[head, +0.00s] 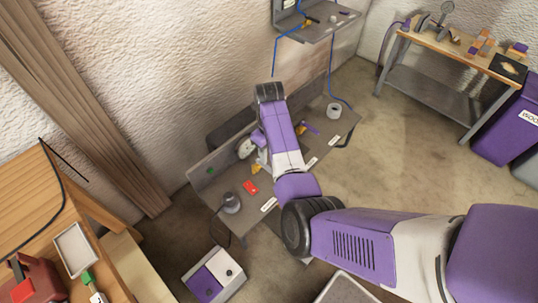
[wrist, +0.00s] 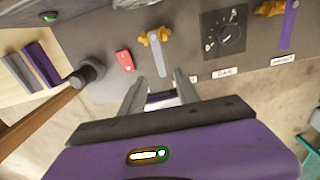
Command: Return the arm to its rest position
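My gripper (wrist: 161,78) shows in the wrist view with its two grey fingers apart and nothing clearly between them. It is above the grey panel bench (wrist: 105,88), near the silver lever (wrist: 159,60) with an orange mount. I cannot tell whether the fingertips touch the lever. In the head view my purple and white arm reaches from the lower right over the bench (head: 305,172) and folds down at its far end. The arm hides most of the gripper there.
The bench carries a red part (head: 250,187), a round grey knob (head: 231,203), a black dial (wrist: 231,32) and a purple lever (wrist: 289,25). A wooden table (head: 42,210) stands left and a workbench (head: 455,48) at the back right. Floor (head: 400,145) between is clear.

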